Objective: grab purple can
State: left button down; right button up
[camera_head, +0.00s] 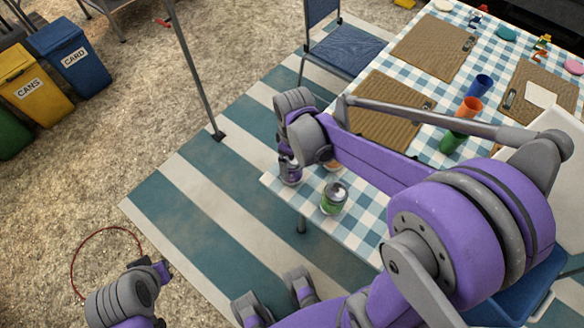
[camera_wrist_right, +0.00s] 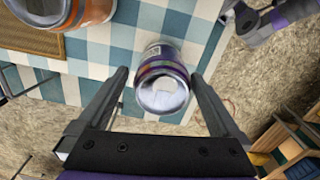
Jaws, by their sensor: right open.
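The purple can (camera_head: 291,174) stands at the near left corner of the checked table (camera_head: 368,215). My right gripper (camera_head: 287,153) is above it, and its wrist partly hides the can in the head view. In the right wrist view the purple can (camera_wrist_right: 162,85) is between the two open fingers of my right gripper (camera_wrist_right: 160,75), with a gap on each side. My left gripper (camera_head: 158,271) is low at the lower left, away from the table; its fingers are not clear.
A green can (camera_head: 333,199) stands close to the purple can. An orange can (camera_wrist_right: 88,12) is nearby, mostly hidden by my arm in the head view. Cups, brown mats and small items lie farther along the table. A blue chair (camera_head: 345,50) and bins stand beyond.

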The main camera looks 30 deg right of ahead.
jog(key=f, duration=0.5)
jog(key=shift+a+b, duration=0.2)
jog(key=shift+b, duration=0.1)
jog(key=shift+w, duration=0.1)
grip_shut()
jog(key=shift+r, duration=0.1)
